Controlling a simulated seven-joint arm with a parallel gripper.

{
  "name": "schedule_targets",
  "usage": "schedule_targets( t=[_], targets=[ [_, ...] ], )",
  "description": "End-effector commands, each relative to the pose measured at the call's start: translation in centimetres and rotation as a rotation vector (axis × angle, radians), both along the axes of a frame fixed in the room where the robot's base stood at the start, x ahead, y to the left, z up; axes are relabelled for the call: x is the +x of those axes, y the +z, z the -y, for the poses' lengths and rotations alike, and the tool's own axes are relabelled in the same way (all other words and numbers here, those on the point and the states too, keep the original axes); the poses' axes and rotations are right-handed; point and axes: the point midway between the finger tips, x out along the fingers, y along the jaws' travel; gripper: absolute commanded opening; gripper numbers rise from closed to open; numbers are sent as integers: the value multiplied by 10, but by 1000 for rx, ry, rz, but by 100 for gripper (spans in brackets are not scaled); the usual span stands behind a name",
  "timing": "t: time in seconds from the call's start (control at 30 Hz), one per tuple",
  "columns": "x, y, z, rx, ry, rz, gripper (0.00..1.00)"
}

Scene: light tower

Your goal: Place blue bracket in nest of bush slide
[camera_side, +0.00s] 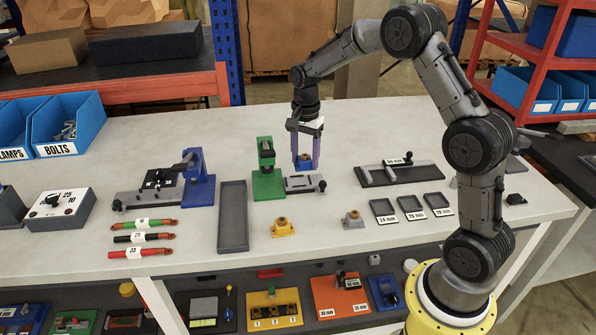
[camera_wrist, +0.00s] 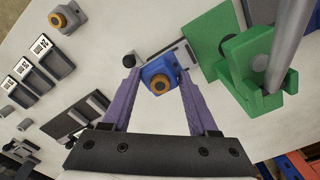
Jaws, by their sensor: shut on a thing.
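The blue bracket (camera_side: 304,162) has an orange-brown ring in its top. My gripper (camera_wrist: 158,72), with purple fingers, is shut on the blue bracket (camera_wrist: 157,66), with one finger on each side. In the side view my gripper (camera_side: 306,158) points straight down just behind the grey bush slide (camera_side: 301,184), which lies at the foot of the green press (camera_side: 265,182). In the wrist view the slide (camera_wrist: 188,54) shows partly behind the bracket, beside the green press (camera_wrist: 232,60). The nest is not clear in either view, and I cannot tell the bracket's height above the table.
A yellow bracket (camera_side: 283,229) and a grey bracket (camera_side: 353,221) stand in front. A long grey tray (camera_side: 233,216) lies left of the press. A dark fixture plate (camera_side: 400,174) and small labelled trays (camera_side: 411,208) lie right. A blue fixture (camera_side: 199,186) stands left.

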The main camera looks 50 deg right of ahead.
Motion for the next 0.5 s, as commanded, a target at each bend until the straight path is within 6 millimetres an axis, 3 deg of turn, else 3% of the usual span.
schedule_targets(
  t=[0.2,0.5],
  targets=[
    [22,-25,6,-1,0,3,0],
    [30,-47,9,-1,0,1,0]
  ],
)
